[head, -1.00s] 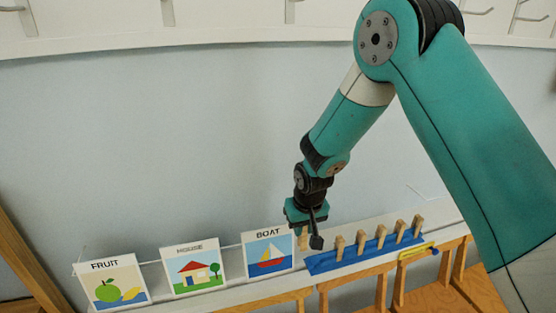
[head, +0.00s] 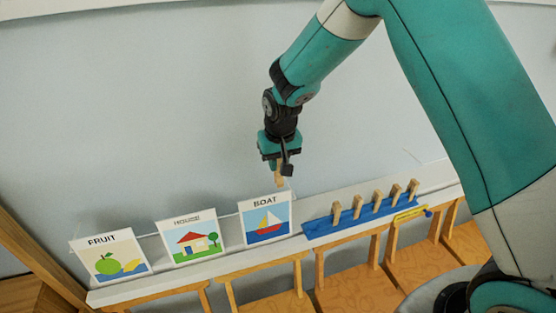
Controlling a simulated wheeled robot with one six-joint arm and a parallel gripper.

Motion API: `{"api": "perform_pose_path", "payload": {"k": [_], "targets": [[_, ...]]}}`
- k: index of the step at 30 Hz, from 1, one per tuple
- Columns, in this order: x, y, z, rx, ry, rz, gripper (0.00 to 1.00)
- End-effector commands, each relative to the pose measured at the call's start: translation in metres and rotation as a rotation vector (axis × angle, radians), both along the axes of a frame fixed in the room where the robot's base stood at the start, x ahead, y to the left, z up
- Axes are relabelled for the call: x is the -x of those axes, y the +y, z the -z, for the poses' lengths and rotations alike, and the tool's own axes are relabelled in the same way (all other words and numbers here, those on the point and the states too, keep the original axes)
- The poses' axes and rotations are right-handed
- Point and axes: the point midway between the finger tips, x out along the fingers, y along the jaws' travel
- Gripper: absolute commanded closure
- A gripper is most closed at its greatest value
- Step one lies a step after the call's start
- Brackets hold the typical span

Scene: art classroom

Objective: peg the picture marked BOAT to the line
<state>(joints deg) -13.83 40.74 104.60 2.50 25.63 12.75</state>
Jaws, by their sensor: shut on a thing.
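The BOAT picture (head: 266,222), a white card with a red and yellow sailboat on blue, stands upright at the line (head: 148,262) along the white ledge. My gripper (head: 279,175) is above the card's top edge, right of its middle. It is shut on a wooden clothespin (head: 280,180) that points down. The clothespin's lower end is close to the card's top edge; I cannot tell whether they touch. Several more clothespins (head: 357,206) stand in a row on a blue strip (head: 322,228) to the right.
The HOUSE picture (head: 189,242) and the FRUIT picture (head: 113,258) stand left of BOAT on the same white ledge (head: 222,262). Wooden furniture is below the ledge. The wall behind is bare.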

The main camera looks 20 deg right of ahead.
Motion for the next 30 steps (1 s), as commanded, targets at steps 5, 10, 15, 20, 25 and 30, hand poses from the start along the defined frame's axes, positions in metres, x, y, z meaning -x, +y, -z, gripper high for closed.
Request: {"api": "perform_pose_path", "payload": {"k": [5, 10, 15, 20, 25, 30], "targets": [[-0.002, 0.001, 0.012, 0.0, 0.001, -0.002, 0.95], [-0.004, 0.001, 0.02, 0.0, 0.0, -0.002, 0.95], [-0.003, 0.001, 0.029, 0.0, 0.0, -0.002, 0.95], [-0.001, 0.001, 0.038, 0.0, 0.001, -0.002, 0.95], [0.0, 0.001, 0.047, 0.0, 0.001, -0.002, 0.95], [0.001, 0.001, 0.055, 0.0, 0.001, -0.002, 0.95]]}}
